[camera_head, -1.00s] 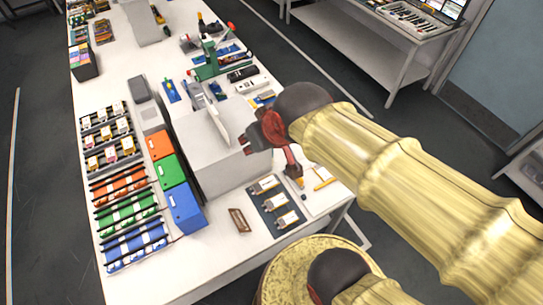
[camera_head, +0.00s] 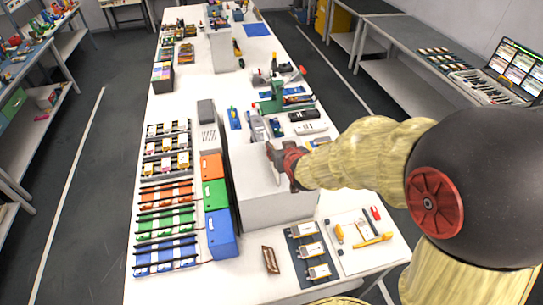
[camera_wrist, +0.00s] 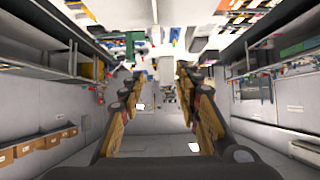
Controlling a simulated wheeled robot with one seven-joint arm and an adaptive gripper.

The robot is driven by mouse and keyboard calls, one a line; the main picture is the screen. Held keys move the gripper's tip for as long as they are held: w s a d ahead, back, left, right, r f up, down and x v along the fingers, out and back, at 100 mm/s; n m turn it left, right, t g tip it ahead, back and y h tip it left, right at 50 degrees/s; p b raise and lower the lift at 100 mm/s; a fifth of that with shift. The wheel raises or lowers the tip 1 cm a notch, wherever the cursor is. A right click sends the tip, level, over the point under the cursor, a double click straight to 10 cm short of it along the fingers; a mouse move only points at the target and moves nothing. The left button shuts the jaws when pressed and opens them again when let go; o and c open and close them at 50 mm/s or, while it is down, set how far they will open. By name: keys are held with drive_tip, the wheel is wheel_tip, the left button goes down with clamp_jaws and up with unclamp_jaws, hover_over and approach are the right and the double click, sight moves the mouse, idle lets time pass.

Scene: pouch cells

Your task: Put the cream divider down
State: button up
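A narrow pale upright shape, probably the divider (camera_wrist: 165,70) edge-on, shows beyond the gap. The exact distance from fingertips to panel is hard to tell.
Orange, green and blue boxes (camera_head: 214,192) stand left of the block, beside racks of coloured pouches (camera_head: 165,222). A dark mat with silver cells (camera_head: 309,251) and a white tray with yellow tools (camera_head: 362,240) lie in front. Tools and a green fixture (camera_head: 278,98) lie behind.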

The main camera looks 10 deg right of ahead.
drive_tip(key=shift+w+d+f+t+p, duration=0.15)
drive_tip(key=shift+w+f+t+p, duration=0.45)
drive_tip(key=shift+w+f, duration=2.4)
drive_tip(key=shift+w+d+f+t+p, duration=0.2)
drive_tip(key=shift+w+f+t, duration=0.7)
drive_tip(key=shift+w+f, duration=2.05)
drive_tip(key=shift+w+a+r, duration=0.1)
drive_tip(key=shift+w+r, duration=0.1)
drive_tip(key=c, duration=0.8)
clamp_jaws()
